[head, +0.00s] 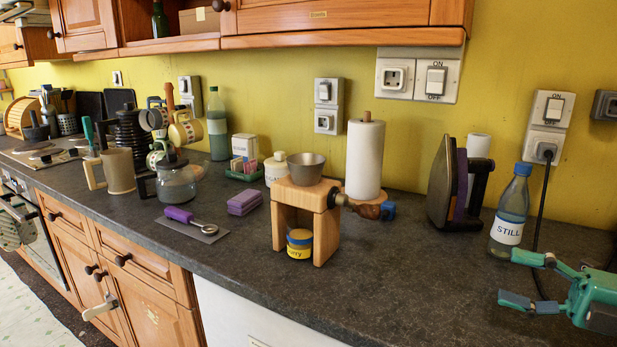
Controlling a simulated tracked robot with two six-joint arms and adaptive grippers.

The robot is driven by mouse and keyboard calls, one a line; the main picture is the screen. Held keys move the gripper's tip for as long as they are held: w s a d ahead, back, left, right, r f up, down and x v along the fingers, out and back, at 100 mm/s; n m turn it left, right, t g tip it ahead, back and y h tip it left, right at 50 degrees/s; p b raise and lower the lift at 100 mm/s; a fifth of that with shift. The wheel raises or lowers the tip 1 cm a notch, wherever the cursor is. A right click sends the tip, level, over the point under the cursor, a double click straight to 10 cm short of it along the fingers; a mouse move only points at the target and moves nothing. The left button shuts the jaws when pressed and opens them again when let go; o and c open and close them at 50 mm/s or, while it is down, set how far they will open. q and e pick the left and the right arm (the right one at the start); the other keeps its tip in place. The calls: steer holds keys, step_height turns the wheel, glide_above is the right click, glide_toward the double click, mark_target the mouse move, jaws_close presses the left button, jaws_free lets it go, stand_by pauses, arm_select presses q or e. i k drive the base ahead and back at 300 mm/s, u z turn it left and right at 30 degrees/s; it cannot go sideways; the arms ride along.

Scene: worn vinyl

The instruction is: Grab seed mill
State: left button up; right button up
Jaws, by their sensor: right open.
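The seed mill (306,195) stands upright on the dark worktop near the middle of the head view. It has a pale wooden body on two legs, a metal hopper bowl on top and a crank with a dark wooden knob sticking out to the right. A small jar with a blue and yellow label (299,244) stands between its legs. My right gripper (518,280) is at the lower right, green with blue-grey fingertips. It is open and empty, well to the right of the mill. My left gripper is not in view.
A paper towel roll (366,160) stands behind the mill, close to its crank. An iron (447,185) and a STILL water bottle (511,212) stand between the mill and the right edge. A purple sponge (245,201) and a purple-handled scoop (190,220) lie left.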

mark_target(302, 192)
steer(key=k, duration=1.1)
